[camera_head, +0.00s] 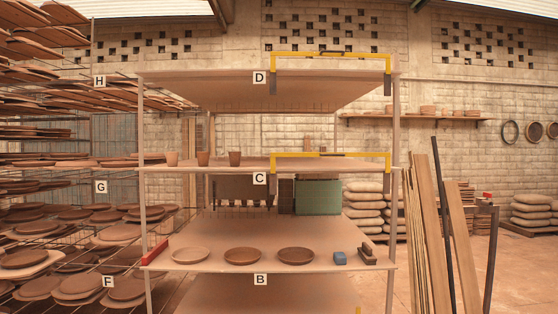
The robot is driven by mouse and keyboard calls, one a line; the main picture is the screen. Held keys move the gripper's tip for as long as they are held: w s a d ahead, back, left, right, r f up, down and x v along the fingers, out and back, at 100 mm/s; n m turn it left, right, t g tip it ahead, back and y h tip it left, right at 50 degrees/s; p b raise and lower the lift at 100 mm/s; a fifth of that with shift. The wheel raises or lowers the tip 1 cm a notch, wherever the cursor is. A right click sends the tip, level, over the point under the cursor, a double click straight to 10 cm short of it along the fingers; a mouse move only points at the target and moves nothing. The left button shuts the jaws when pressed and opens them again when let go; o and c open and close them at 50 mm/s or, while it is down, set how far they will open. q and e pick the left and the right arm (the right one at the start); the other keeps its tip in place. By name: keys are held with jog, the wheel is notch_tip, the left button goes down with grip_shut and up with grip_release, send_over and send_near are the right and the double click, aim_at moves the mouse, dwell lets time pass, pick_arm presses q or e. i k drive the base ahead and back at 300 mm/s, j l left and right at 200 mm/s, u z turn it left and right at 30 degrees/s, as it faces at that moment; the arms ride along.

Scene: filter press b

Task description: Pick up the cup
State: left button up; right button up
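The left cup (172,158) is lighter in colour. The middle cup (203,158) is darker, and the right cup (235,158) looks slightly larger. They stand apart from one another. Neither of my grippers shows in the view.
A yellow bracket (330,155) spans the right part of shelf C; another (330,54) is on shelf D above. Planks (430,230) lean at right.

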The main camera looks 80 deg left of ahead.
aim_at(203, 158)
jog(key=u, duration=3.05)
